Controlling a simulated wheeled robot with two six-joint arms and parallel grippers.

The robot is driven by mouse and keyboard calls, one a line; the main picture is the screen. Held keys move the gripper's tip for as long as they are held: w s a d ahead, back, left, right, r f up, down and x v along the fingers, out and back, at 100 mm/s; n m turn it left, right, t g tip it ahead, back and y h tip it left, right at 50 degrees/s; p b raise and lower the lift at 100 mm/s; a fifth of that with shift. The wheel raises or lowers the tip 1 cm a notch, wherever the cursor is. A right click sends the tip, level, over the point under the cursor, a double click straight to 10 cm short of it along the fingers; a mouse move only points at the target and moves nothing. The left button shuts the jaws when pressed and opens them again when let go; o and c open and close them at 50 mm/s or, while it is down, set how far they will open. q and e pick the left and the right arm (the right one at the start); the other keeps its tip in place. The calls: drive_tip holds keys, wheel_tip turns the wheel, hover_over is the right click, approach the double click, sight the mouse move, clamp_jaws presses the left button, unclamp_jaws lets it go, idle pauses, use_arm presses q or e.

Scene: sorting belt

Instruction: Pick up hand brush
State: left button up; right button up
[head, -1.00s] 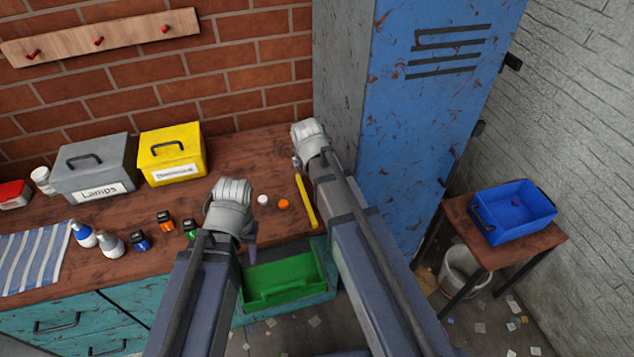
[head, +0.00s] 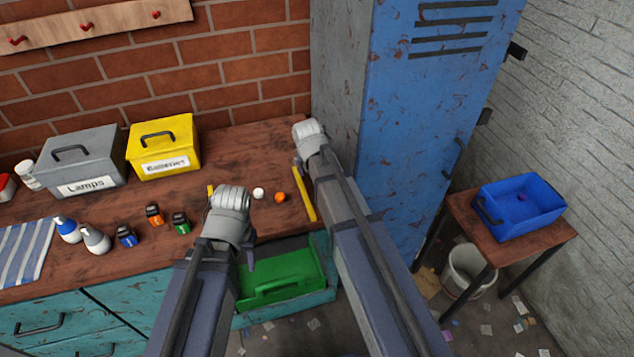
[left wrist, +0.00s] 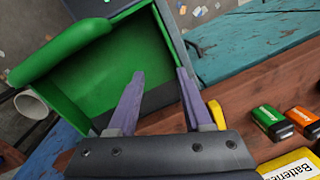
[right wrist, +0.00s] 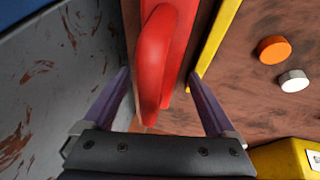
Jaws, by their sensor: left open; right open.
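A red thing with a raised, rounded handle (right wrist: 152,62), which looks like the hand brush, lies on the bench in the right wrist view. In the head view it is hidden behind my right arm. My right gripper (right wrist: 159,74) is open, with a finger on each side of the handle; I cannot tell whether they touch it. My left gripper (left wrist: 160,73) is open and empty, above the bench's front edge and the open drawer with a green tray (left wrist: 125,60).
A yellow strip (head: 304,194) lies beside the red thing, with orange (head: 280,197) and white (head: 258,193) caps nearby. The blue locker (head: 425,110) stands close to my right arm. A yellow box (head: 165,150) and grey box (head: 85,165) stand at the back left.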

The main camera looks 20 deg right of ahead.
drive_tip(key=shift+c, duration=0.5)
clamp_jaws()
